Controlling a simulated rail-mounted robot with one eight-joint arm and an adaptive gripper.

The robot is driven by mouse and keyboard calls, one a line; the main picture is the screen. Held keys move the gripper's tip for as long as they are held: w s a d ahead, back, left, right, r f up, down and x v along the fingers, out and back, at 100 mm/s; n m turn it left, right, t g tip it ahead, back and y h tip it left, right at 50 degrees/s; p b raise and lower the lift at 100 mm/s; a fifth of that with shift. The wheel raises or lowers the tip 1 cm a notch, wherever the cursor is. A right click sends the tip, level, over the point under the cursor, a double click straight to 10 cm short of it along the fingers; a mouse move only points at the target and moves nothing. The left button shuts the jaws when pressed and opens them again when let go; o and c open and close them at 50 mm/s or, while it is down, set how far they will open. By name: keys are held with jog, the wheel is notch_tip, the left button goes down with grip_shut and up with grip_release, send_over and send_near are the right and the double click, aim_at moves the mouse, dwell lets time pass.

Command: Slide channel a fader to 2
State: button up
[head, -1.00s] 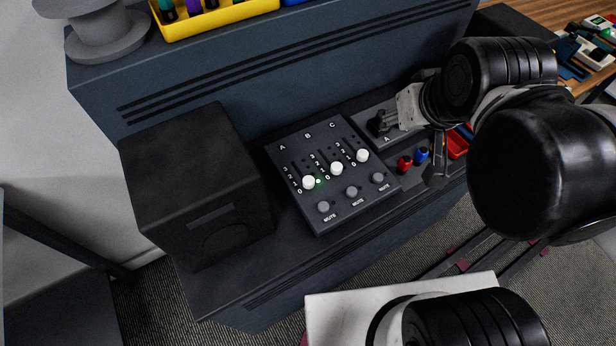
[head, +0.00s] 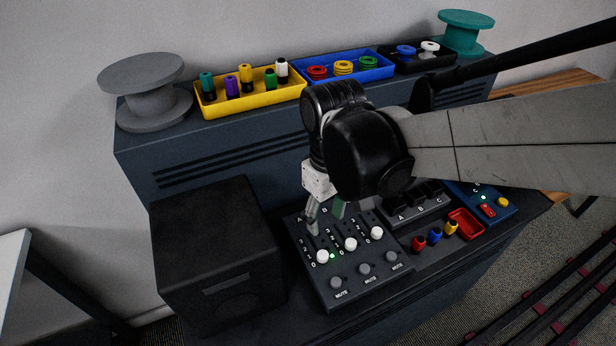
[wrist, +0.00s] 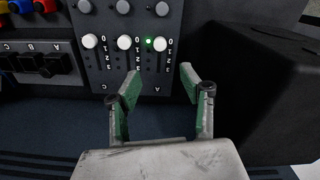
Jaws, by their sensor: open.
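The fader panel (head: 331,284) is dark grey with three vertical slots lettered A, B and C and scales marked 0 to 3. The white channel A fader knob (head: 323,256) sits at the 0 end, with a lit green light beside it; it also shows in the wrist view (wrist: 159,44). The B knob (head: 351,244) and C knob (head: 377,233) are at the 0 end too. My gripper (head: 326,224) is over the upper part of the panel. In the wrist view its green-padded fingers (wrist: 161,78) are apart and empty, on either side of the A slot and short of the knob.
A black box (head: 215,250) stands close left of the panel. Right of it are a switch block (head: 413,213), red, blue and yellow plugs (head: 435,234), and a red tray (head: 466,224). Round mute buttons (head: 365,269) line the panel's near side. Bins and spools stand on the shelf behind.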

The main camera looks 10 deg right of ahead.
aim_at(323, 255)
notch_tip(323, 255, down, 14)
jog(key=shift+r+b, duration=0.15)
jog(key=shift+b, duration=0.75)
jog(key=shift+c, duration=0.3)
grip_shut()
